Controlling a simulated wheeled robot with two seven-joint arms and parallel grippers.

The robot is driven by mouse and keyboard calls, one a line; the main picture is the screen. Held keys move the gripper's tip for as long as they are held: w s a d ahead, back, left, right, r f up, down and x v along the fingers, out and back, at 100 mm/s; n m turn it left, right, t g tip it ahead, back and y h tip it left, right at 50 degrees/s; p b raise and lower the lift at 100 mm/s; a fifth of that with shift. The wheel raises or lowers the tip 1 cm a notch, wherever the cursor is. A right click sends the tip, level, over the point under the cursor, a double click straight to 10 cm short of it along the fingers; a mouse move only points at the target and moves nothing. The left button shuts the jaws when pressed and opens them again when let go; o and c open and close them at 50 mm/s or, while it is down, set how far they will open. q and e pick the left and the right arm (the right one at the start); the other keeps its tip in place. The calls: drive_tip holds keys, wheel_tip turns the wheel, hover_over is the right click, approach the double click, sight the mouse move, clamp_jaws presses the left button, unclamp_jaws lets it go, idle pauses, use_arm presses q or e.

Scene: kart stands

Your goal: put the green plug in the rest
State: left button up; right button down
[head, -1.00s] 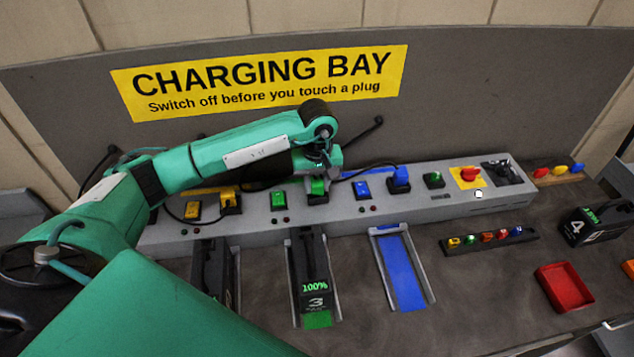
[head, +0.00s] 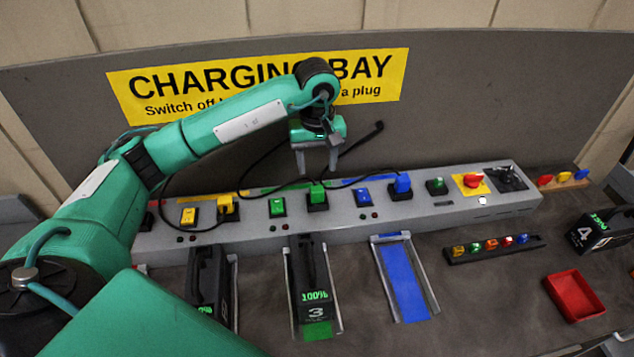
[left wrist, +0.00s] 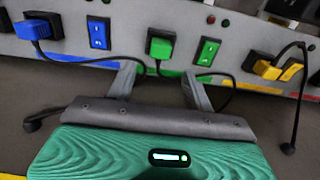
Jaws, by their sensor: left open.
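The green plug (head: 317,192) sits in a black socket on the grey charging strip, with a dark cable running from it. It also shows in the left wrist view (left wrist: 160,46). My left gripper (head: 317,172) is open and empty above and behind the plug, its fingers apart from it. In the left wrist view its fingers (left wrist: 160,86) point toward the strip on either side of the plug's cable. The green switch (head: 277,207) is left of the plug. I cannot tell for sure which part is the rest. My right gripper is not in view.
A yellow plug (head: 228,205) and a blue plug (head: 402,184) sit in neighbouring sockets. A dark arm (head: 368,134) sticks up behind the strip. Battery 3 (head: 314,290) stands in front, beside an empty blue slot (head: 405,280). A red tray (head: 574,296) lies at right.

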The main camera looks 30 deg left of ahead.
use_arm(q)
drive_tip(key=shift+r+b, duration=0.35)
drive_tip(key=shift+r, duration=1.3)
